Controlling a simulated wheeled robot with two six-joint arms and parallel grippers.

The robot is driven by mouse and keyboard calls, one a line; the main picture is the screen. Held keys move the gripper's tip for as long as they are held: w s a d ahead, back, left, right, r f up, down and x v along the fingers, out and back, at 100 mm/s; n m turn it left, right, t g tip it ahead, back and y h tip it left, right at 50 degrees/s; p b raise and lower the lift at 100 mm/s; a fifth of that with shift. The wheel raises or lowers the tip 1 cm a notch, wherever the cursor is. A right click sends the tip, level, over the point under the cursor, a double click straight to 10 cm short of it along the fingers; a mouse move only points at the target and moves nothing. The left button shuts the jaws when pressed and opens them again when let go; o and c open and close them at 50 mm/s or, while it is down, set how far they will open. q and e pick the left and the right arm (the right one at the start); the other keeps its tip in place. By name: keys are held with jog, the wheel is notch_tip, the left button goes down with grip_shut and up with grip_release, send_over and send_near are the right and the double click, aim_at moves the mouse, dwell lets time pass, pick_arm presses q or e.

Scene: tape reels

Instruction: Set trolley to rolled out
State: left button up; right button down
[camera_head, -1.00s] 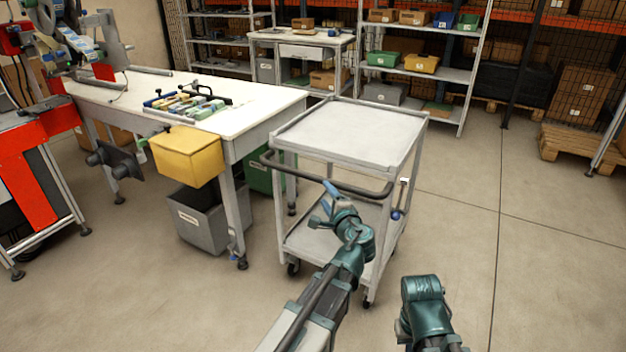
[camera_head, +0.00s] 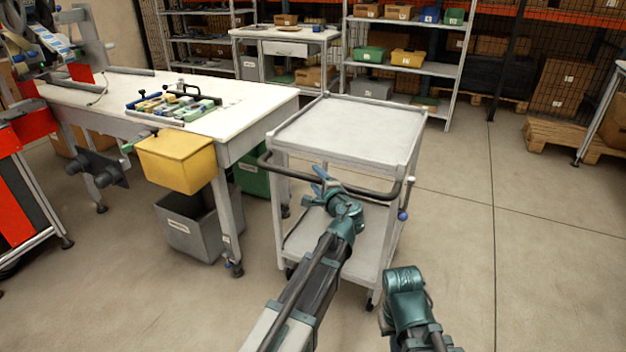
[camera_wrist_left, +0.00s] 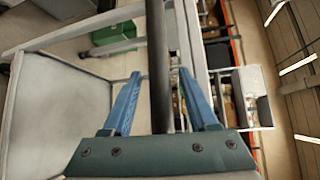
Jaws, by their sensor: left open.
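The trolley (camera_head: 350,130) is a grey two-shelf cart on castors, standing right of the white workbench. Its dark push handle (camera_head: 285,170) bows out along the near side. My left gripper (camera_head: 318,186), with blue fingers, is open at the handle. In the left wrist view the dark handle bar (camera_wrist_left: 157,60) runs between the spread fingers of the left gripper (camera_wrist_left: 157,100), apart from both. A lever with a blue knob (camera_head: 403,214) hangs at the trolley's right near corner. My right arm shows at the lower right; its fingers are not visible.
The white workbench (camera_head: 245,100), with a yellow bin (camera_head: 177,163) on its side and a grey bin (camera_head: 188,228) below, stands close left of the trolley. Shelving and a back table are behind. Open floor (camera_head: 465,240) lies to the right and in front.

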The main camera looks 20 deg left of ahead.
pick_arm(q)
grip_shut()
dwell(1.4)
